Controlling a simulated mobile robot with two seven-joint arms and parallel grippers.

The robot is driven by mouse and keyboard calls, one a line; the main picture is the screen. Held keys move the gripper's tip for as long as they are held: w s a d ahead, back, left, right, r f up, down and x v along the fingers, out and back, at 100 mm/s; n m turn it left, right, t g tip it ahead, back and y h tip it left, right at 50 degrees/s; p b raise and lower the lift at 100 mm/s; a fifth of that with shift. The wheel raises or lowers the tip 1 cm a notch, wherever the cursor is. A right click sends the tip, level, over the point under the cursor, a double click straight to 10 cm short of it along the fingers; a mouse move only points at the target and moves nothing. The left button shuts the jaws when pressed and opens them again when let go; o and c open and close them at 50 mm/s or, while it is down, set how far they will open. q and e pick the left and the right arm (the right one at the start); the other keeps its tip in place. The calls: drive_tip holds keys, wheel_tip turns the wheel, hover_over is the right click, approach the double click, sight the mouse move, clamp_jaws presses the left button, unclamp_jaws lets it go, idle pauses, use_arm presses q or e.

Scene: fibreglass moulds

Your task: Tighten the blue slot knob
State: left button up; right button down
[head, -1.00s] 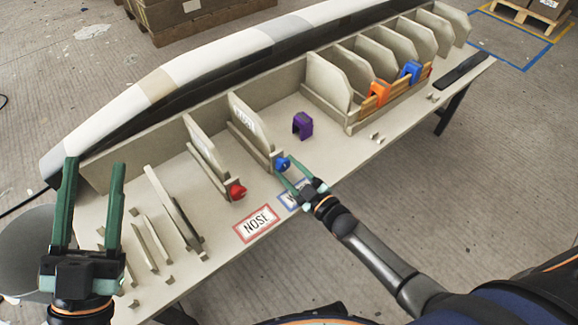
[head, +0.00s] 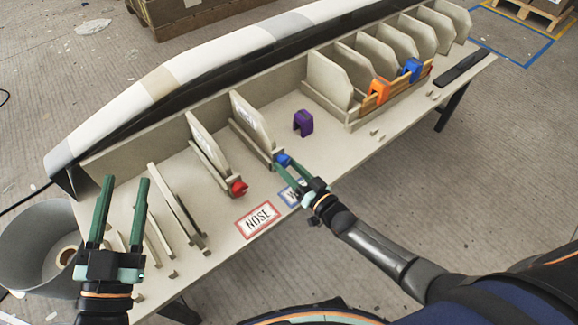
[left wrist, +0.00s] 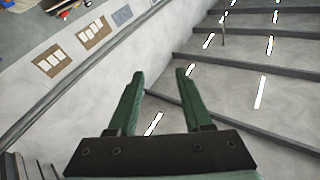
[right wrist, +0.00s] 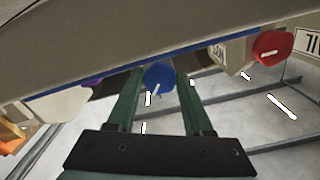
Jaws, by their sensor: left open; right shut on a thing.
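The blue slot knob (head: 283,160) sits at the front end of a slot holding an upright panel (head: 252,122). My right gripper (head: 287,167) is shut on the blue knob. In the right wrist view the blue knob (right wrist: 159,76) lies between the fingertips, with a pale mark across its face. A red knob (head: 238,188) sits at the front of the neighbouring slot to the left; it also shows in the right wrist view (right wrist: 272,47). My left gripper (head: 124,180) is open and empty above the left end of the table, with its fingers pointing up in the head view.
A purple clamp (head: 303,123) stands on the table right of the blue knob. Orange (head: 377,92) and blue (head: 412,70) clamps sit on a wooden rack. A NOSE label (head: 258,218) lies at the front edge. A grey bin (head: 30,232) stands at the left.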

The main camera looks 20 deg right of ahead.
drive_tip(key=m, duration=0.3)
drive_tip(key=shift+m, duration=0.8)
drive_tip(key=m+b, duration=0.1)
drive_tip(key=m, duration=0.2)
use_arm(q)
wheel_tip(320, 180, up, 6)
drive_tip(key=s+m+t+h, duration=0.2)
drive_tip(key=shift+s+d+h, duration=0.15)
drive_tip(key=shift+d+h, duration=0.15)
drive_tip(key=shift+h, duration=0.1)
use_arm(e)
drive_tip(key=shift+r+m, duration=0.1)
drive_tip(key=shift+m, duration=0.9)
use_arm(q)
drive_tip(key=shift+r+m+h, duration=0.1)
drive_tip(key=shift+m+h, duration=0.2)
use_arm(e)
drive_tip(key=shift+c, duration=1.5)
unclamp_jaws()
drive_tip(key=shift+a, duration=0.1)
